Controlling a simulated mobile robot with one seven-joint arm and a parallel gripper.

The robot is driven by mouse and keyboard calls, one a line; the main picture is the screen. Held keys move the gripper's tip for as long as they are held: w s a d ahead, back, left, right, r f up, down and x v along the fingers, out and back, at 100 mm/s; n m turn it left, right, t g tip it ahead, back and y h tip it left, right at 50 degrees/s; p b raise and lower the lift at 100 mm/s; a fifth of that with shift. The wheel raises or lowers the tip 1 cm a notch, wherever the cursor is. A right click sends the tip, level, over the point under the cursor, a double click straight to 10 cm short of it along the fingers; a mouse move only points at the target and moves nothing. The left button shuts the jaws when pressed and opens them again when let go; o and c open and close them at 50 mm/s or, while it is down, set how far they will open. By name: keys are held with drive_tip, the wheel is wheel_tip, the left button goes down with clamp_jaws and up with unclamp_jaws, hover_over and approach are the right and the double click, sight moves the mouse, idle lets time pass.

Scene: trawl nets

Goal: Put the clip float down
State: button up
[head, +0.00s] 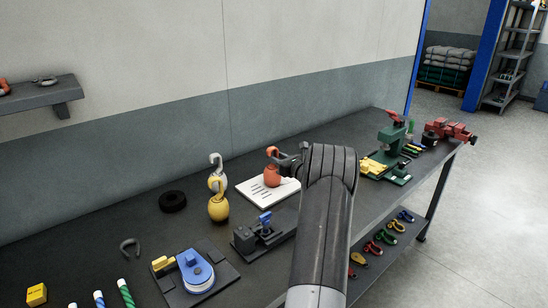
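An orange-red clip float (272,176) shows at the middle of the head view, over or on a white sheet (254,196) with dark marks. My gripper (280,155) is at the float's top and appears shut on it. My wrist hides part of the gripper and the sheet's right side. I cannot tell whether the float's underside touches the sheet. Two other floats with hooks stand to the left: a yellow one (218,208) and a white one with a yellowish body (214,182) behind it.
The dark bench (110,218) also holds a black ring (173,201), a grey hook (130,247), a blue-and-white round device (196,272), a grey fixture (246,240), a green press (392,140) and a red vise (450,130). Coloured clips lie on the shelf below.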

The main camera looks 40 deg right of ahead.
drive_tip(key=s, duration=1)
drive_tip(key=w+a+r+n+g+y, duration=0.2)
drive_tip(key=a+r+n+y, duration=0.15)
drive_tip(key=a, duration=0.55)
drive_tip(key=w+a+r+n+g+y, duration=0.1)
drive_tip(key=a+r+n+y, duration=0.15)
drive_tip(key=a+n, duration=0.45)
drive_tip(key=s+a+r+n+g+y, duration=0.1)
drive_tip(key=s+a+r+n+g, duration=0.2)
drive_tip(key=a, duration=0.8)
drive_tip(key=s+a+r+n+g+y, duration=0.1)
drive_tip(key=s+a+n+g, duration=0.25)
drive_tip(key=a, duration=0.75)
drive_tip(key=s+a+r+n+g+h, duration=0.1)
drive_tip(key=s+a+n+g+h, duration=0.2)
drive_tip(key=s+a+n, duration=0.7)
drive_tip(key=s+a+n+h, duration=0.1)
drive_tip(key=s+n+h, duration=0.1)
drive_tip(key=s+n, duration=0.2)
drive_tip(key=s+a+n+h, duration=0.1)
drive_tip(key=s+n+h, duration=0.2)
drive_tip(key=s, duration=0.8)
drive_tip(key=shift+s+a+f+n, duration=0.2)
drive_tip(key=shift+a+f+n, duration=0.15)
drive_tip(key=shift+n, duration=0.75)
